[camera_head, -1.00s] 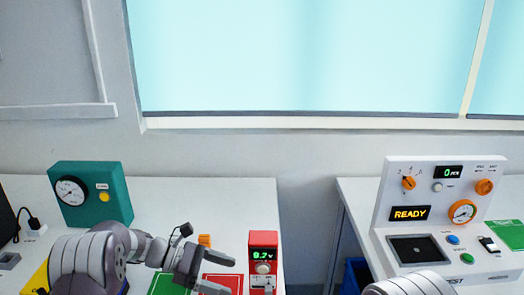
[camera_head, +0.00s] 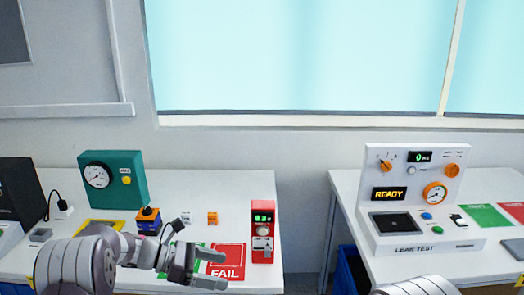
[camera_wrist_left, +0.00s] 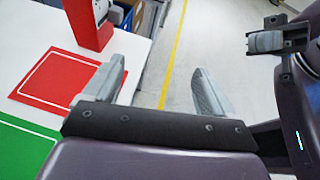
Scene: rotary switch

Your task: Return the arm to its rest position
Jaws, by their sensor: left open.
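My left gripper (camera_head: 216,270) is open and empty in the head view, above the front of the left table by the red FAIL mat (camera_head: 228,257). In the left wrist view its two fingers (camera_wrist_left: 155,92) stand apart, with floor showing between them. The red meter box (camera_head: 263,230) with a green display stands just beyond the fingers, apart from them. The white leak test panel (camera_head: 428,190) with orange rotary knobs (camera_head: 386,166) and a lit READY display stands on the right table. My right gripper is out of view; only part of a pale arm link shows at the bottom.
A teal gauge box (camera_head: 113,180) and an orange-topped blue block (camera_head: 148,221) stand on the left table. A small orange part (camera_head: 212,218) lies near the middle. A green mat (camera_wrist_left: 25,148) lies beside the red one. A gap separates the tables, with a blue bin (camera_head: 351,270) there.

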